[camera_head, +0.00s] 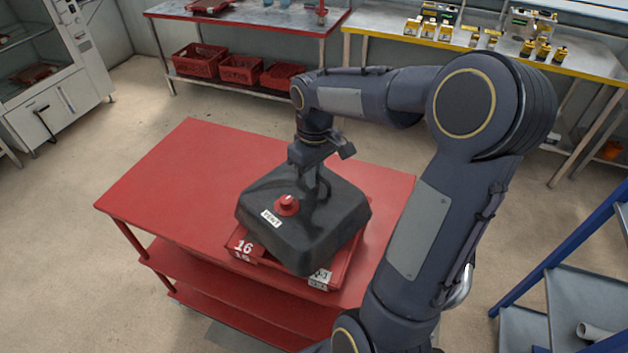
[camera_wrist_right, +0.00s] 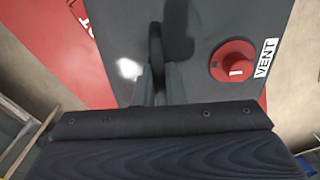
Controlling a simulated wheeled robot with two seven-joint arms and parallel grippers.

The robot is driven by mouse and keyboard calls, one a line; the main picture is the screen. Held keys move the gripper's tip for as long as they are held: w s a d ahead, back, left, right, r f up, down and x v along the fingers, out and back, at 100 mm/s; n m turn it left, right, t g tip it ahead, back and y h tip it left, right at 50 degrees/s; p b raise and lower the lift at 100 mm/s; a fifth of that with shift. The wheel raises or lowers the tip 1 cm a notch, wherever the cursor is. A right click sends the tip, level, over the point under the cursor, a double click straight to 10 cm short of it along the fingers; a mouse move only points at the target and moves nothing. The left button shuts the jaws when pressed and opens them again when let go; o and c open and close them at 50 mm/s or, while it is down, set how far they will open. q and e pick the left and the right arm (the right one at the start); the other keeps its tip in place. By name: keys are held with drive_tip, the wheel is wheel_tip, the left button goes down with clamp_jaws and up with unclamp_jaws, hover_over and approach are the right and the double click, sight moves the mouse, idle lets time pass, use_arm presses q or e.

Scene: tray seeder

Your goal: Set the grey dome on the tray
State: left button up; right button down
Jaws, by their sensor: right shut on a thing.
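The grey dome (camera_head: 335,225) is a dark, box-like cover with a red knob (camera_head: 287,204) and a VENT label on top. It is over a red tray (camera_head: 347,262) on the red table; the tray's front-left corner shows the number 16. Whether the dome touches the tray cannot be told. My right gripper (camera_head: 314,184) points down at the top of the dome and is shut on its handle. In the right wrist view the gripper fingers (camera_wrist_right: 158,88) close on the handle, with the dome (camera_wrist_right: 118,35) below. My left gripper is not in view.
The red table (camera_head: 170,185) has free room left of the tray and behind it. A bench with red crates (camera_head: 200,62) and a yellow-edged bench (camera_head: 385,25) stand at the back. A blue shelf rack (camera_head: 570,255) is at the right.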

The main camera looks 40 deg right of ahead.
wheel_tip(320, 180, down, 2)
drive_tip(key=shift+f, duration=0.1)
drive_tip(key=c, duration=1.5)
unclamp_jaws()
wheel_tip(320, 180, up, 11)
drive_tip(key=shift+r, duration=0.5)
drive_tip(key=shift+s+a+r, duration=0.1)
drive_tip(key=shift+s+a, duration=0.05)
drive_tip(key=s+a+f+m+t+y, duration=0.1)
drive_tip(key=s+a+f+t, duration=0.1)
drive_tip(key=s+a, duration=0.5)
drive_tip(key=s+a+f+m+t+y, duration=0.1)
drive_tip(key=s+a+f+t+y, duration=0.1)
drive_tip(key=s+a, duration=0.5)
wheel_tip(320, 180, down, 2)
drive_tip(key=shift+s+a+f+m+t+y, duration=0.3)
drive_tip(key=shift+s+a+m+t, duration=0.1)
drive_tip(key=shift+a+t, duration=0.35)
